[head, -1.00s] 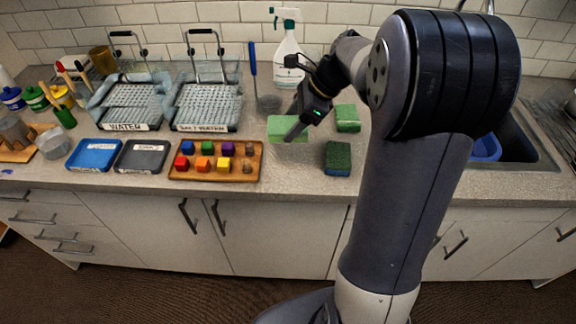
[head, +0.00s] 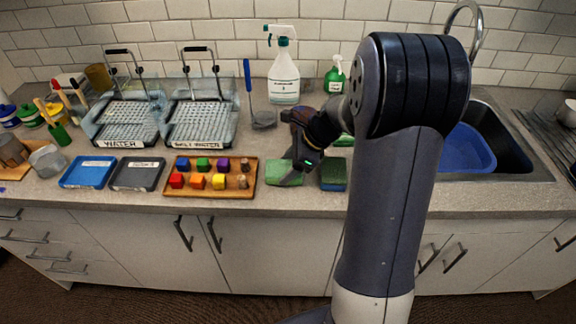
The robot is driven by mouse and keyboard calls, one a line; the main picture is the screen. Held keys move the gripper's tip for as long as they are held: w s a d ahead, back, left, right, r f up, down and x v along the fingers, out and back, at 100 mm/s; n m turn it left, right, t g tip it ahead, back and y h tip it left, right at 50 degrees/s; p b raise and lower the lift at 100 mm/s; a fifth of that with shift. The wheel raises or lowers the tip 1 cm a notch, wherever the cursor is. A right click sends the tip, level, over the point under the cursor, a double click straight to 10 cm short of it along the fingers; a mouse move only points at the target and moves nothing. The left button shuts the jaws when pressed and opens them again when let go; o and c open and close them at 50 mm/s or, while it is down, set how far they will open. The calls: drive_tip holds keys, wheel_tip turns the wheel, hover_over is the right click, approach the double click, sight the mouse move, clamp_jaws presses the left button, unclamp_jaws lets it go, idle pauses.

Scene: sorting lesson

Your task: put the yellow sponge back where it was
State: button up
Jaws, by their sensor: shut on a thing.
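My gripper (head: 292,179) is shut on a light green sponge (head: 279,172), just right of the wooden tray of cubes. The held sponge is at or very near the counter top; I cannot tell if it touches. A second sponge, dark green on top with a blue lower part (head: 334,174), lies on the counter to the right of my gripper. A third green sponge (head: 345,140) lies farther back, mostly hidden by my arm. No sponge shows a yellow face in this view.
The wooden tray (head: 168,190) with several coloured cubes is close on the left. Blue (head: 88,172) and dark grey (head: 137,174) trays lie beyond it. A spray bottle (head: 284,80) and blue-handled tool (head: 248,80) stand behind. The sink (head: 500,150) is at right.

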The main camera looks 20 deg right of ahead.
drive_tip(key=shift+f, duration=0.15)
drive_tip(key=o, duration=1)
drive_tip(key=shift+c, duration=0.2)
drive_tip(key=v, duration=1.2)
